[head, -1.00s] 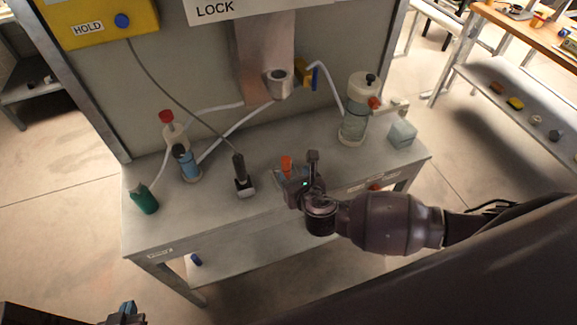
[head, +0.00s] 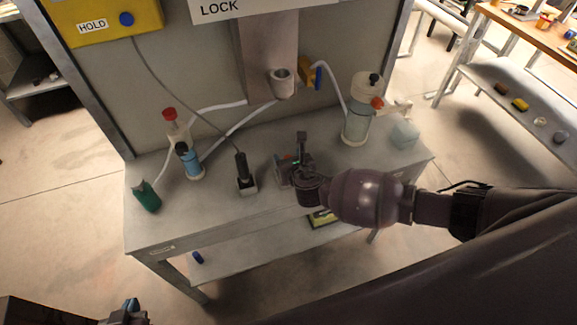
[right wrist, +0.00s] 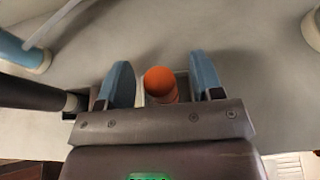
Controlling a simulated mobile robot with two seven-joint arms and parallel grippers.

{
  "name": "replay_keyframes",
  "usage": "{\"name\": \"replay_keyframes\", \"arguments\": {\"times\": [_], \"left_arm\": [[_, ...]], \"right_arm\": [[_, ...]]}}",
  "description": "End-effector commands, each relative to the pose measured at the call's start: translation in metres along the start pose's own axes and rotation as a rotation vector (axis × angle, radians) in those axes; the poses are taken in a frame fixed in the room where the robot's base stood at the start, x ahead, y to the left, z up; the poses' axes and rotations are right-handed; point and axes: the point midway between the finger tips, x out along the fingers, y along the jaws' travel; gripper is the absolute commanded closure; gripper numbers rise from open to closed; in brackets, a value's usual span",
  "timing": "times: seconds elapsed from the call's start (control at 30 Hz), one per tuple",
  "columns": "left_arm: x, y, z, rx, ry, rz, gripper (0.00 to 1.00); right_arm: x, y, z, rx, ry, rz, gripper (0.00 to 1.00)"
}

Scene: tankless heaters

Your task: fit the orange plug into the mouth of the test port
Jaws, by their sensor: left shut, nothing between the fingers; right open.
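The orange plug (right wrist: 161,82) stands between the open fingers of my right gripper (right wrist: 163,76) in the right wrist view, with a gap on both sides. In the head view my right gripper (head: 297,160) is at the small holder on the bench and hides most of the plug. A grey cylinder with an open round mouth (head: 283,83), which looks like the test port, sits on the metal plate behind and above the gripper. My left gripper (head: 131,306) is shut and empty at the bottom left, partly cut off by the frame.
A black handheld device (head: 242,170) stands in a holder just left of my right gripper. A clear tank (head: 358,120) with an orange fitting stands to the right. The bench front (head: 205,220) is clear.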

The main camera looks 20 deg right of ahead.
Motion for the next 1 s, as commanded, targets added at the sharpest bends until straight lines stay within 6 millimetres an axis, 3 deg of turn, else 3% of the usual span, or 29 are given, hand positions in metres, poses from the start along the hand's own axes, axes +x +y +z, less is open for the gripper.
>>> {"name": "replay_keyframes", "arguments": {"times": [0.2,0.5,0.83,1.0], "left_arm": [[-0.001,0.000,0.000,0.000,-0.003,0.000,1.00],[-0.002,0.000,0.003,0.000,-0.007,-0.001,1.00],[-0.002,0.000,0.003,0.000,-0.007,-0.001,1.00],[-0.002,0.000,0.003,0.000,-0.008,0.000,1.00]], "right_arm": [[0.016,0.001,-0.001,0.000,0.001,0.001,0.40],[0.018,0.001,-0.001,0.001,0.001,0.002,0.41],[0.018,0.001,-0.001,0.001,0.001,0.001,0.92],[0.018,0.001,-0.001,0.001,0.001,0.001,0.94]]}}
